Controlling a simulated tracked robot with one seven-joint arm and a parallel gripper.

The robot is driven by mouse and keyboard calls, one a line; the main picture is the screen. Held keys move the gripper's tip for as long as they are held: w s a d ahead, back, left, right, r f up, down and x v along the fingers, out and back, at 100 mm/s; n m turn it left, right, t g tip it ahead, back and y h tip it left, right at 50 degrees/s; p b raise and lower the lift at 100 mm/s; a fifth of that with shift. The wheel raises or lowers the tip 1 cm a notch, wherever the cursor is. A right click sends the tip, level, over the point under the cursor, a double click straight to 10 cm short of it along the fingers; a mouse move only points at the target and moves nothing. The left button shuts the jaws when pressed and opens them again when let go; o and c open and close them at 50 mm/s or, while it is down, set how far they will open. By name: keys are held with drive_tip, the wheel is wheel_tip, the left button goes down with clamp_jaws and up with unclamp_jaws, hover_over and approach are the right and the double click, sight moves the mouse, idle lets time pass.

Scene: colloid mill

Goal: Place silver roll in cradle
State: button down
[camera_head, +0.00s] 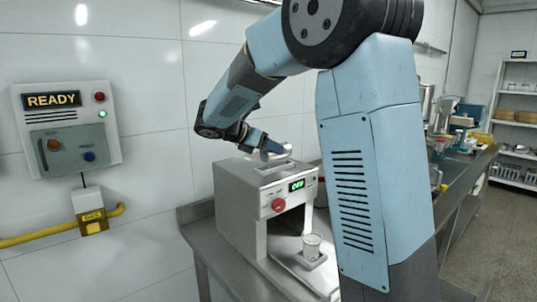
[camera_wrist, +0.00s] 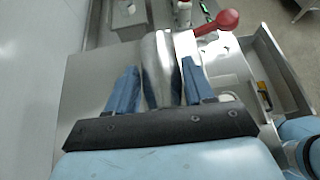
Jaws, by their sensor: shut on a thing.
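My gripper (camera_head: 262,145) is above the top of the white machine (camera_head: 238,200) in the head view. In the wrist view, the two blue fingers of my gripper (camera_wrist: 160,72) are closed around a shiny silver roll (camera_wrist: 157,48). The roll's end (camera_head: 270,148) also shows below the fingers in the head view. A grey metal piece on the machine's top, likely the cradle (camera_head: 273,168), lies right under the roll. I cannot tell whether the roll touches it. The fingers and roll hide part of it.
The machine has a green display (camera_head: 297,185) and a red knob (camera_head: 278,205). A cup (camera_head: 311,246) stands at its front. A red-ended lever (camera_wrist: 228,19) is close to the roll in the wrist view. A wall panel (camera_head: 66,122) reads READY.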

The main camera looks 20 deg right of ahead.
wheel_tip(320, 180, down, 2)
drive_tip(key=shift+f, duration=0.1)
drive_tip(key=shift+c, duration=2.1)
unclamp_jaws()
drive_tip(key=shift+s, duration=0.1)
